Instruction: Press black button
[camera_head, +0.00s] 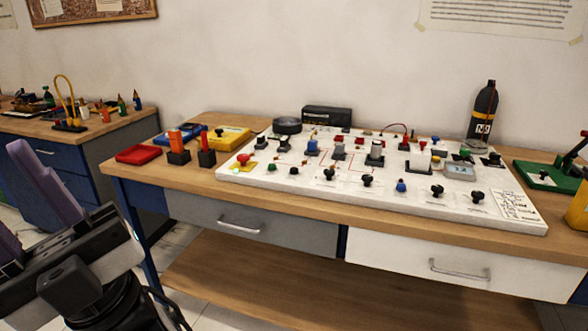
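The white panel (400,211) lies on the wooden bench and carries several small controls. Along its front edge are several black knob-like pieces, among them one near the middle (329,174), one beside it (367,181), and two farther right (437,190) and (477,197). I cannot tell which of these is the black button. My gripper (14,190) is at the lower left, in front of the bench and well away from the panel. Its two purplish fingers look apart, with nothing seen between them; part of it is cut off by the picture's edge.
A red tray (138,155), orange and red switch pieces (177,148) and a yellow box (222,137) stand left of the panel. A black bottle (483,115) stands behind it at right. A green board (545,178) is at far right. Drawers (445,262) lie below the bench top.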

